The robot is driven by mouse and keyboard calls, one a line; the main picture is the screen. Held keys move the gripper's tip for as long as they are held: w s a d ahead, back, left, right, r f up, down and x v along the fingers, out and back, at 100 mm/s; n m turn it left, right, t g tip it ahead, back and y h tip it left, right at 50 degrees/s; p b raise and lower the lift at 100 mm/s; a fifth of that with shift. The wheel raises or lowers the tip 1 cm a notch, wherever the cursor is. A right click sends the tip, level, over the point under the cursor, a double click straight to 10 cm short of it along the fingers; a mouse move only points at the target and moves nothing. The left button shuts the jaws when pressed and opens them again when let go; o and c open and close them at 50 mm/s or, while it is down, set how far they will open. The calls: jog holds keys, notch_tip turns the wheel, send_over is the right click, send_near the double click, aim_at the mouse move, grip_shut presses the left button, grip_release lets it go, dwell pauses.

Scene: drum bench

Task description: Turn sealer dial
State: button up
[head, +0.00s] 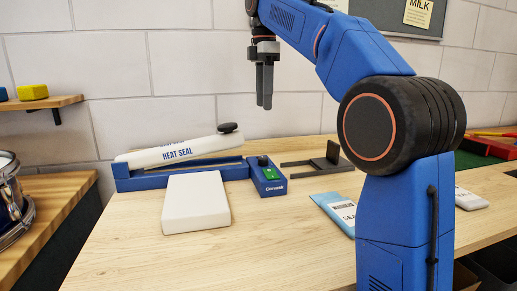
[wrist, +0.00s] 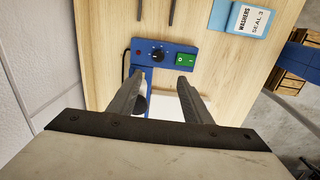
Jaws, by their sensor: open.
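The heat sealer (head: 180,152) has a white arm marked HEAT SEAL, raised at a tilt over a blue base (head: 135,182). Its blue control box (head: 268,177) stands beside the base's right end. In the wrist view the box (wrist: 172,70) shows a black dial (wrist: 157,54) with a white mark, a small red light and a green switch (wrist: 186,59). My gripper (head: 264,105) points down, above and behind the box in the head view. In the wrist view its fingers (wrist: 163,76) are apart and empty, with the dial just beyond their tips.
A white block (head: 196,203) lies in front of the sealer. A dark metal stand (head: 325,161) sits right of the box. A blue-and-white packet labelled SEAL (head: 338,212) lies further right; it also shows in the wrist view (wrist: 247,17). Bare wood lies at the front of the bench.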

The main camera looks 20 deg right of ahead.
send_near(263, 158)
notch_tip(263, 158, down, 8)
jog(key=shift+s+f, duration=0.1)
jog(key=shift+f, duration=0.05)
dwell(0.6)
jog(key=c, duration=1.1)
